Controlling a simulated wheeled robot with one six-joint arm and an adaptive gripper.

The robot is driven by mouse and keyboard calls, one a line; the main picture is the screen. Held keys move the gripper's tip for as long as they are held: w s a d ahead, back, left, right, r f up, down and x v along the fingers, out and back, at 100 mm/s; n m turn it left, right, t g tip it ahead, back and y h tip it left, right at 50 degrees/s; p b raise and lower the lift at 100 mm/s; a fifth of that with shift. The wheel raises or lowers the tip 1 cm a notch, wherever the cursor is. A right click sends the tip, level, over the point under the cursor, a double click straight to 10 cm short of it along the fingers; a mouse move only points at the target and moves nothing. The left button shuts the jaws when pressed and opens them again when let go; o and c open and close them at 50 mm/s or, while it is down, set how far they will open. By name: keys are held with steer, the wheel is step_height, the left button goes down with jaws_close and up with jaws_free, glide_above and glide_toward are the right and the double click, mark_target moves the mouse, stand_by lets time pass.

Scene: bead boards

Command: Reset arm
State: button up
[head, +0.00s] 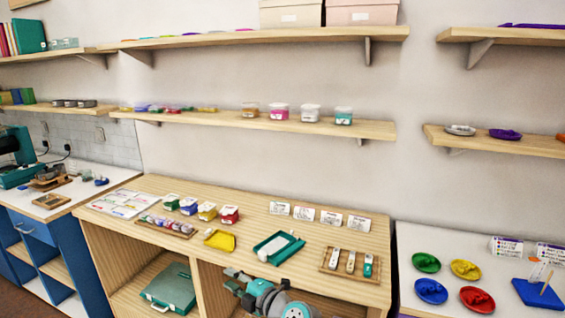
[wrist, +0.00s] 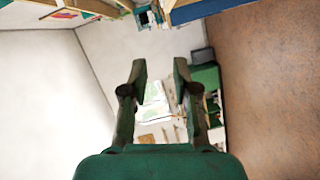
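My gripper (wrist: 159,72) shows in the wrist view with its two dark fingers spread apart. Nothing is between the fingertips, so it is open and empty. In the head view, part of my grey and teal arm shows at the bottom centre, in front of the wooden bench (head: 325,215). It is low, near the bench's front edge and the open compartments under it.
On the bench lie a teal tray (head: 270,250), a yellow tray (head: 220,240), a wooden tray with tools (head: 328,262) and several small coloured boxes. A green case (head: 170,288) sits in the compartment below. A white table (head: 410,240) with coloured dishes stands right. Shelves line the wall.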

steer(key=s+d+f+m+t+h, duration=0.1)
steer(key=s+d+f+m+h, duration=0.1)
steer(key=s+d+f+m, duration=0.35)
steer(key=s+d+f+m+t+h, duration=0.1)
steer(key=s+d+f+m+h, duration=0.2)
steer(key=s+d+f, duration=0.6)
steer(key=s+d+f+m+t+h, duration=0.1)
steer(key=s+d+f+m+h, duration=0.2)
steer(key=s, duration=0.4)
steer(key=s+d+f+m+t+h, duration=0.1)
steer(key=s+d+f+m, duration=0.35)
steer(key=s, duration=0.25)
steer(key=s+d+r+m+h, duration=0.1)
steer(key=s+d+r+m, duration=0.2)
steer(key=s, duration=0.7)
steer(key=s+d+r+m+h, duration=0.2)
steer(key=s+r, duration=0.4)
steer(key=s, duration=0.4)
steer(key=s+d+r+m+h, duration=0.1)
steer(key=s+d+r+m, duration=0.3)
steer(key=s, duration=0.6)
steer(key=shift+d+r+m, duration=0.35)
steer(key=shift+r+m, duration=0.05)
steer(key=shift+r, duration=0.1)
steer(key=shift+s, duration=0.1)
